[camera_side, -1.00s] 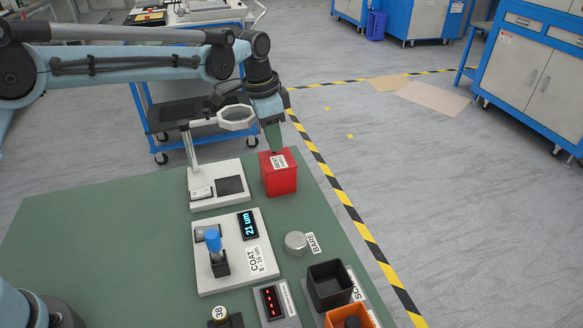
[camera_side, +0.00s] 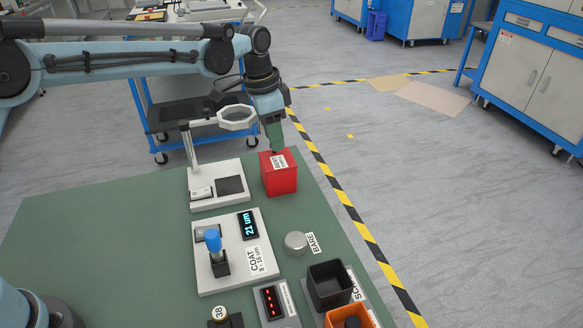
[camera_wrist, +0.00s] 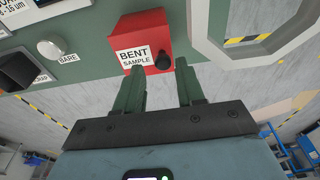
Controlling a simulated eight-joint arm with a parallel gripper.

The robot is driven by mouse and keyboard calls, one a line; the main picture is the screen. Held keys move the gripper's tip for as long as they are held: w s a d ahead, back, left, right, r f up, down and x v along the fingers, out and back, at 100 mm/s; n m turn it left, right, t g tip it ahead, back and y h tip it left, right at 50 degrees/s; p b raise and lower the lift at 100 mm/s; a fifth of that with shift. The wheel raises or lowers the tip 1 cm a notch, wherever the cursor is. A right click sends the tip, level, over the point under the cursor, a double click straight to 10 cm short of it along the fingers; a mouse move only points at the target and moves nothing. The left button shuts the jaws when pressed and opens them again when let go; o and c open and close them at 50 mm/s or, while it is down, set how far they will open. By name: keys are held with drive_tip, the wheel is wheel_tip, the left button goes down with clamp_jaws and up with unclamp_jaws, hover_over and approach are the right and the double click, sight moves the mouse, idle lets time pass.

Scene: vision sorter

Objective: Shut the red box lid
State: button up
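The red box (camera_side: 280,180) stands at the far edge of the green bench.
A white stand with a ring magnifier (camera_side: 237,117) is just left of the box. A coating gauge (camera_side: 233,265), a silver disc (camera_side: 296,242) and a black bin (camera_side: 329,285) are nearer the camera. Floor lies beyond the bench's right edge.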

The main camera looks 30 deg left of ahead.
drive_tip(key=shift+r, duration=2)
drive_tip(key=shift+s+a+r, duration=0.1)
drive_tip(key=s+a+r+n+t, duration=0.25)
drive_tip(key=s+a, duration=0.25)
drive_tip(key=s, duration=0.3)
drive_tip(key=s+a+r+n+t, duration=0.15)
drive_tip(key=s+a+n, duration=0.3)
drive_tip(key=s, duration=0.45)
drive_tip(key=s+a+f+n+t+y, duration=0.1)
drive_tip(key=s+a+f+n+t, duration=0.1)
drive_tip(key=s, duration=0.4)
wheel_tip(320, 180, down, 3)
drive_tip(key=shift+a+r, duration=0.2)
drive_tip(key=shift+a, duration=0.25)
